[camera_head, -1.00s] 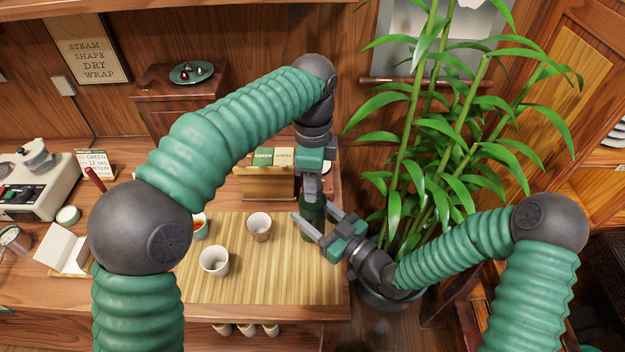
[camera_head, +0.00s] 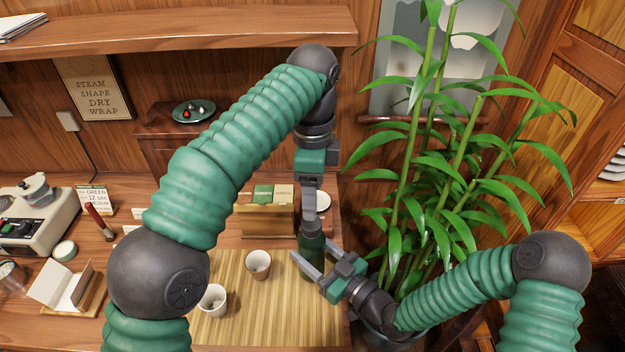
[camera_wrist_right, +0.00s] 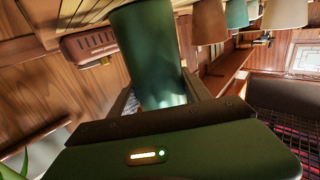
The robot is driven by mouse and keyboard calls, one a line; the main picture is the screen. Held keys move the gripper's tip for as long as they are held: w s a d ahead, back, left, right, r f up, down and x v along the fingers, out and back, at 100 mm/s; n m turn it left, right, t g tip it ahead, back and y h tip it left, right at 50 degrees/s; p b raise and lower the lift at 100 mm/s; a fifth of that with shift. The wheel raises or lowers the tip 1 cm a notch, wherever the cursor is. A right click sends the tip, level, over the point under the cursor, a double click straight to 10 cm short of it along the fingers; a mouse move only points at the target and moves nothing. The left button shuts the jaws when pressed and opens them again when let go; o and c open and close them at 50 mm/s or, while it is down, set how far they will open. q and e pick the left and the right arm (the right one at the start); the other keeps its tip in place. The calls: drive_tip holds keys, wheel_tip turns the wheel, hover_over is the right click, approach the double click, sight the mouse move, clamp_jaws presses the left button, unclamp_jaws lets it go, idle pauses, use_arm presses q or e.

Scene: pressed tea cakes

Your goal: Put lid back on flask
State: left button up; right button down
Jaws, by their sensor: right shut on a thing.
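The dark green flask (camera_head: 312,256) stands upright at the right end of the bamboo mat (camera_head: 240,325). It also fills the upper middle of the right wrist view (camera_wrist_right: 150,55). My right gripper (camera_head: 308,270) reaches in from the right, with its fingers shut around the flask's body. My left gripper (camera_head: 309,205) points straight down, directly above the flask's top. Its fingers are seen edge-on, so their opening is unclear. I cannot make out the lid, or tell whether it is on the flask or between the left fingers.
Two cups, one (camera_head: 258,262) beside the flask and one (camera_head: 213,298) nearer, stand on the mat. A wooden box with packets (camera_head: 265,218) is behind. A potted bamboo plant (camera_head: 440,170) crowds the right side. My left arm hides part of the counter.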

use_arm(q)
drive_tip(key=shift+r, duration=1.95)
use_arm(e)
drive_tip(key=shift+c, duration=2.1)
unclamp_jaws()
drive_tip(key=v, duration=1.1)
drive_tip(key=shift+d+b, duration=0.2)
drive_tip(key=shift+b, duration=0.1)
use_arm(q)
wheel_tip(320, 180, up, 3)
drive_tip(key=p, duration=0.3)
drive_tip(key=shift+f, duration=0.1)
use_arm(e)
drive_tip(key=v, duration=0.5)
drive_tip(key=shift+s+d, duration=0.2)
drive_tip(key=shift+s, duration=0.05)
